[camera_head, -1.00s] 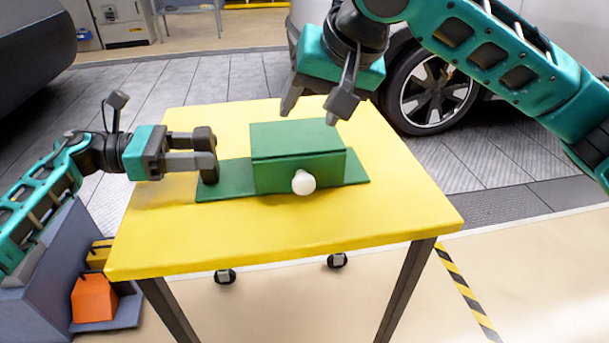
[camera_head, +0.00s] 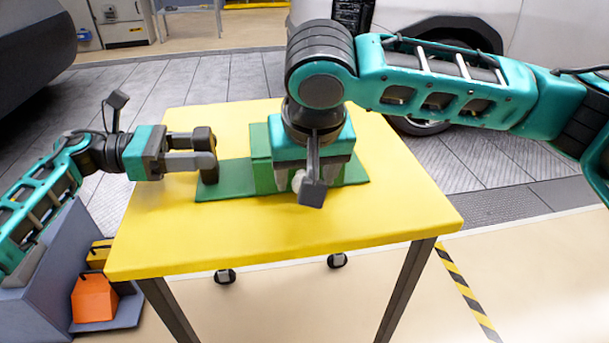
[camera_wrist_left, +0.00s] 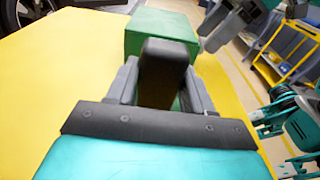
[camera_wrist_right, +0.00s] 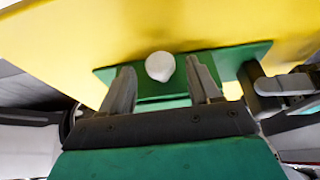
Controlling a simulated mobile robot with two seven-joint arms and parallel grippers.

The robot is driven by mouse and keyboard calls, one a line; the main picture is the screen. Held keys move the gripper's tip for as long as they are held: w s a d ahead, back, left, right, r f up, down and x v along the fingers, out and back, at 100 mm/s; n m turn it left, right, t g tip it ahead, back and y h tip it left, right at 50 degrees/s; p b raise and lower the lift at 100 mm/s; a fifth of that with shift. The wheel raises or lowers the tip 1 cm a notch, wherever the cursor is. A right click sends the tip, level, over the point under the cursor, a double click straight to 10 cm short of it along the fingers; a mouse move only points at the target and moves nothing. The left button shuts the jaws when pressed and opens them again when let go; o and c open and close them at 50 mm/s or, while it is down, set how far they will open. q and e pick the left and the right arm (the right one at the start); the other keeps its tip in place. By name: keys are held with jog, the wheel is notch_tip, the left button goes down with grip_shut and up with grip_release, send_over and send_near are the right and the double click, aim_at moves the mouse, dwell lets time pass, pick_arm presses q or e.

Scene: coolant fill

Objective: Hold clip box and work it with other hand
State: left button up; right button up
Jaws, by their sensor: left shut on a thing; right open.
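The green clip box (camera_head: 262,168) sits on a flat green base plate (camera_head: 225,187) on the yellow table. My left gripper (camera_head: 208,160) is shut at the plate's left end; a dark upright piece (camera_wrist_left: 165,72) stands between its fingers in the left wrist view. My right gripper (camera_head: 305,182) is over the box, pointing down, and hides most of it in the head view. In the right wrist view its fingers (camera_wrist_right: 163,88) are apart, one on each side of the white round knob (camera_wrist_right: 160,66). I cannot tell whether they touch it.
The yellow table (camera_head: 260,235) is clear in front of the plate and to its right. An orange block (camera_head: 94,298) lies on a grey stand at the lower left. A vehicle (camera_head: 450,60) stands behind the table.

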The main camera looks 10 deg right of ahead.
jog(key=shift+x, duration=0.9)
jog(key=shift+c, duration=0.2)
grip_shut()
